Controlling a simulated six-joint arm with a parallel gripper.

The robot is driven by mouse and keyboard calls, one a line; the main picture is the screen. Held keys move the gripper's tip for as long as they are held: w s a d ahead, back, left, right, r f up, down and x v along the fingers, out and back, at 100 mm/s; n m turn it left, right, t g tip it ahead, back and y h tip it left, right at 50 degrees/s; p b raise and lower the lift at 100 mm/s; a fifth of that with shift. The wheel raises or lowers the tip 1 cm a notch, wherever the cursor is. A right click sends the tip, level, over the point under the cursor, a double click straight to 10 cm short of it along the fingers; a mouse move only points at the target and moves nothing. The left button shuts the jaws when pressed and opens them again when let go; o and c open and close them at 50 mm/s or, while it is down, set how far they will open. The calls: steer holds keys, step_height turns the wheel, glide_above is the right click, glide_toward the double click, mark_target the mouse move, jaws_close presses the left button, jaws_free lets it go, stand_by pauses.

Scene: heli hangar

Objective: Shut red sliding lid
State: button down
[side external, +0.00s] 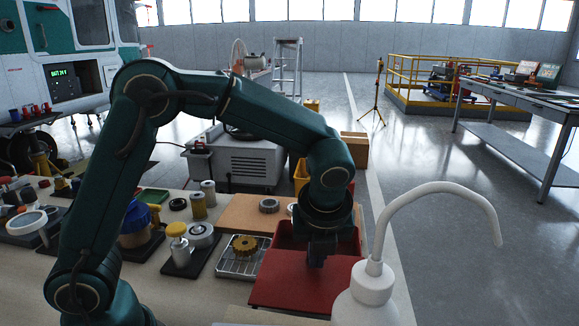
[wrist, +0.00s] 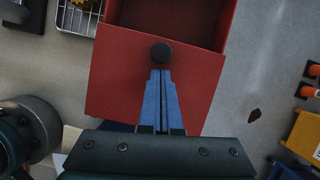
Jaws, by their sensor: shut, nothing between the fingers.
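The red sliding lid (wrist: 115,80) is partly open on a red box (wrist: 222,15); the dark inside of the box shows at the top of the wrist view. In the side external view the lid (side external: 290,285) sticks out toward the camera, with the box (side external: 283,232) behind it. A round black knob (wrist: 161,53) stands on the lid. My gripper (wrist: 161,74) is shut and empty, its blue fingertips just beside the knob on the side away from the opening. Whether they touch is unclear. My gripper (side external: 317,262) hides the knob in the side external view.
A white wash bottle (side external: 370,290) with a curved spout stands close to the right of the lid. A wire tray (side external: 225,268) with a brass gear (side external: 245,245) lies left of the box. Several jars and tools crowd the table further left.

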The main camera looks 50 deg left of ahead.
steer(key=w+a, duration=0.8)
steer(key=a, duration=0.1)
steer(key=shift+w, duration=0.4)
